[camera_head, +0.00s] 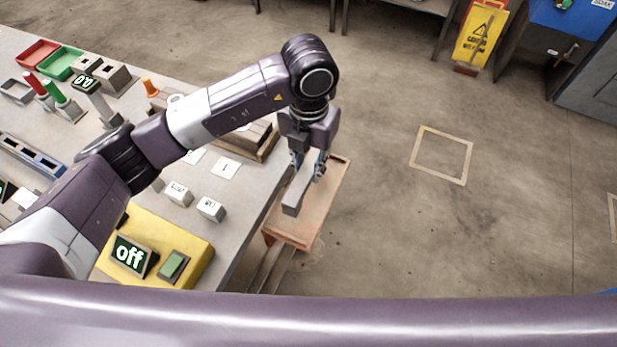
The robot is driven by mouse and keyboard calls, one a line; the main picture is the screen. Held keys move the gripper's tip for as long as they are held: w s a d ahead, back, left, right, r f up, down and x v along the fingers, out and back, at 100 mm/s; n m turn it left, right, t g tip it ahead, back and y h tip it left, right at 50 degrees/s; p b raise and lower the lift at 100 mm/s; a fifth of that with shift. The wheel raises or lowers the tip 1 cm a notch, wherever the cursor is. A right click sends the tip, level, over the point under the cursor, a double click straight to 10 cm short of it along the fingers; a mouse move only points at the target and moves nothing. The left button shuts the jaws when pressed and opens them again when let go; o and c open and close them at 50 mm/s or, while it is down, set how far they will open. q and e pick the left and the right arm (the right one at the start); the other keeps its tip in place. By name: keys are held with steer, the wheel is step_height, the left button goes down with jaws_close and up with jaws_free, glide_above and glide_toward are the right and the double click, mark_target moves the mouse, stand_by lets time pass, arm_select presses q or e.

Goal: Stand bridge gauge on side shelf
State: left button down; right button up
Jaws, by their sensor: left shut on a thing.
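The bridge gauge (295,194) is a grey bar-like piece. My left gripper (307,170) points down and is shut on it, beyond the right edge of the workbench. The side shelf (333,192) is a low orange-brown surface beside the bench, with a raised rim. The gauge shows over the shelf in this view; whether it touches the surface I cannot tell. The gripper and gauge hide part of the shelf. My right gripper is not in view.
The workbench (233,187) holds a yellow box (190,240) with an "off" display, small labelled blocks (210,208), a wooden tray (266,150) and red and green bins (62,63). Open floor with a taped square (441,130) lies right. A yellow warning sign (480,35) stands behind.

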arm_select(q)
steer(key=shift+f, duration=0.5)
steer(key=shift+f+p, duration=0.4)
steer(key=shift+f, duration=2.15)
steer(key=c, duration=1.7)
jaws_free()
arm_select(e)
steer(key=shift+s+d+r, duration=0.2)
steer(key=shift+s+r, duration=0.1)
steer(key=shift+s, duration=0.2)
